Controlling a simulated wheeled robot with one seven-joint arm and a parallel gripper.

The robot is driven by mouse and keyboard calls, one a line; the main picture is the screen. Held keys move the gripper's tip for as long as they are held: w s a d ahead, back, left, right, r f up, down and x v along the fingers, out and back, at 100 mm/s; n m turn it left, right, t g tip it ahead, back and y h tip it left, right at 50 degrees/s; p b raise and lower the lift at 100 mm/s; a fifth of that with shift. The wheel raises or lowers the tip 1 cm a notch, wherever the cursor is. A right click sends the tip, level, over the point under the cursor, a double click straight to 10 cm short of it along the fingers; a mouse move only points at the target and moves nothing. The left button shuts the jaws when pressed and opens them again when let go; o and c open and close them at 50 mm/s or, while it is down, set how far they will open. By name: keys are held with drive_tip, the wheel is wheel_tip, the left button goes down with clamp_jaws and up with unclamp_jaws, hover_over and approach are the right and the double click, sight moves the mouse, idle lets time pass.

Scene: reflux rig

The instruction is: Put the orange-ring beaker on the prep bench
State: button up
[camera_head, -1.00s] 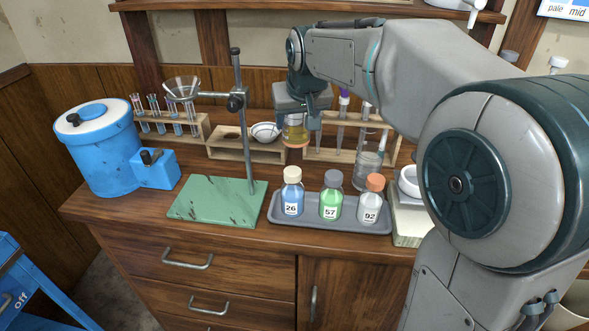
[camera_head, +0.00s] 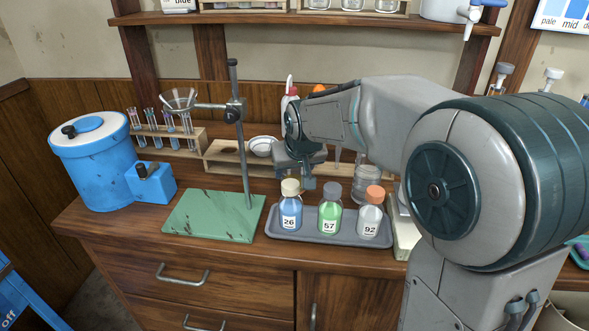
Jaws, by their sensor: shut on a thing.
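My gripper (camera_head: 307,183) points down over the wooden bench (camera_head: 130,226), just behind the tray of bottles. One finger shows clearly. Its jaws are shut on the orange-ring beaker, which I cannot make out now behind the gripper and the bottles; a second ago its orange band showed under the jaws. I cannot tell whether the beaker touches the bench top. No label shows whether this is the prep bench.
A grey tray (camera_head: 276,231) with three capped bottles stands in front of the gripper. A stand on a green base (camera_head: 210,216) is at left, with a blue tank (camera_head: 90,165) beyond. A clear glass vessel (camera_head: 366,183) stands right of the gripper. Wooden racks line the back.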

drive_tip(key=shift+f, duration=0.1)
drive_tip(key=shift+f, duration=0.15)
drive_tip(key=o, duration=1.1)
drive_tip(key=shift+c, duration=0.2)
drive_tip(key=shift+r, duration=0.2)
drive_tip(key=shift+r, duration=0.25)
drive_tip(key=p+v, duration=0.1)
drive_tip(key=v, duration=1)
drive_tip(key=shift+s+r, duration=0.2)
drive_tip(key=shift+s, duration=0.1)
